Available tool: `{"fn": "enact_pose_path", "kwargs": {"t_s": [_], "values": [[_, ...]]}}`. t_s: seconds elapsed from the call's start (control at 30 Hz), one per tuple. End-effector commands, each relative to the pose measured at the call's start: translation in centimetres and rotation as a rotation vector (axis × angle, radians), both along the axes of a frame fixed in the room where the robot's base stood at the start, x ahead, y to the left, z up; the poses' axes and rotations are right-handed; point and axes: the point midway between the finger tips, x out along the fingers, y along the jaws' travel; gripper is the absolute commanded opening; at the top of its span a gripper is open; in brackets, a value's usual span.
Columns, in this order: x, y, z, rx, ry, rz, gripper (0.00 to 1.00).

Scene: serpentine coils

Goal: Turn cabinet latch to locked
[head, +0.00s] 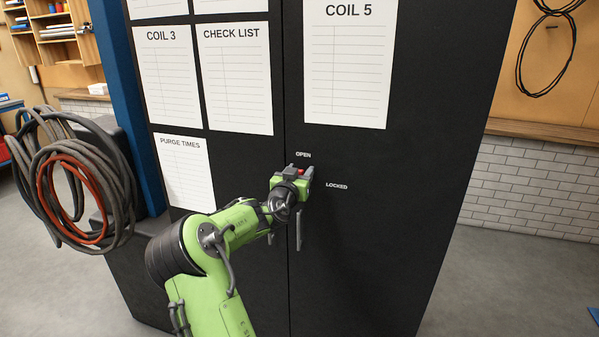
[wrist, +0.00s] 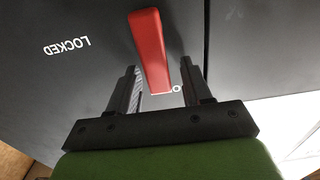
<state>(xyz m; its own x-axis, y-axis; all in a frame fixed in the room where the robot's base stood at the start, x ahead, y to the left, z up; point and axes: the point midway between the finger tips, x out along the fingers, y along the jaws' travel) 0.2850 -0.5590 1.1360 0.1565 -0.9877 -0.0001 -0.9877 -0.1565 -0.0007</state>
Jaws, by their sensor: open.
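The red latch handle (wrist: 150,50) is on the black cabinet (head: 400,190); only a small red part of it (head: 301,171) shows in the head view. In the wrist view its free end lies by the partly hidden OPEN label, whose O shows beside it. The OPEN label (head: 303,154) is just above my gripper in the head view, and the LOCKED label (head: 336,186) is to its right. My gripper (wrist: 158,72) is open, with one finger on each side of the handle. Small gaps show on both sides; contact cannot be told.
A vertical door handle (head: 299,230) hangs just below my gripper. Paper sheets, among them the COIL 5 sheet (head: 347,65), are on the cabinet doors. Coiled hoses (head: 75,180) hang at the left. Open floor (head: 510,280) lies right of the cabinet.

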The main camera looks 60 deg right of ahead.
Motion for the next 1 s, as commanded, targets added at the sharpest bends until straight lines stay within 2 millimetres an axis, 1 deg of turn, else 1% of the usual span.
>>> {"fn": "enact_pose_path", "kwargs": {"t_s": [0.13,0.17,0.3,0.47,0.5,0.8,1.0], "values": [[0.0,0.0,0.0,0.0,0.0,0.0,0.49],[0.0,0.0,0.0,0.0,0.0,0.0,0.47],[0.0,0.0,0.0,0.0,0.0,0.0,0.26],[0.0,0.1,0.0,0.0,0.0,0.0,0.01],[0.0,0.1,0.0,0.0,0.0,0.0,0.0],[0.0,-0.1,0.0,0.0,-0.007,0.0,0.0],[-0.2,-1.2,-0.2,0.008,-0.061,-0.001,0.0]]}}
